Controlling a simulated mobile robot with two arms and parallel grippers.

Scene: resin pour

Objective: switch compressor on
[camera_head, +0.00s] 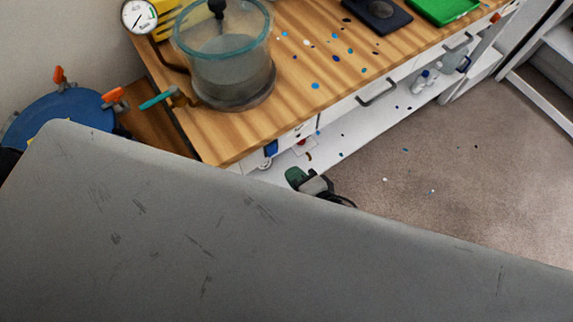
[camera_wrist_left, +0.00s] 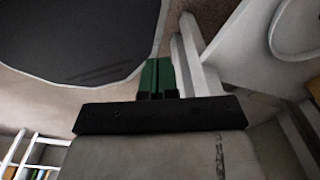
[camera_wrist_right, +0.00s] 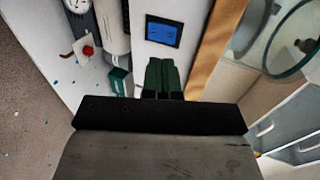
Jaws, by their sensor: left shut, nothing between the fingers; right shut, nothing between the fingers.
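No body plainly recognisable as the compressor shows. A small red knob (camera_wrist_right: 88,50) on a white plate shows at upper left in the right wrist view; I cannot tell whether it is the compressor's switch. A small red spot also shows below the bench edge in the head view (camera_head: 303,142). My right gripper (camera_wrist_right: 163,77), with green fingers, is shut and empty, to the right of the red knob and below a blue screen (camera_wrist_right: 162,32). It shows in the head view (camera_head: 294,176) beside the bench front. My left gripper (camera_wrist_left: 158,78) is shut and empty, outside the head view.
The wooden bench (camera_head: 320,100) bears a clear pot (camera_head: 232,85), a black scale (camera_head: 378,14) and a green mat (camera_head: 443,8). A gauge (camera_head: 139,16) stands behind. A blue lid with orange-handled clamps (camera_head: 70,108) is at left. Carpet (camera_head: 430,180) is free at right.

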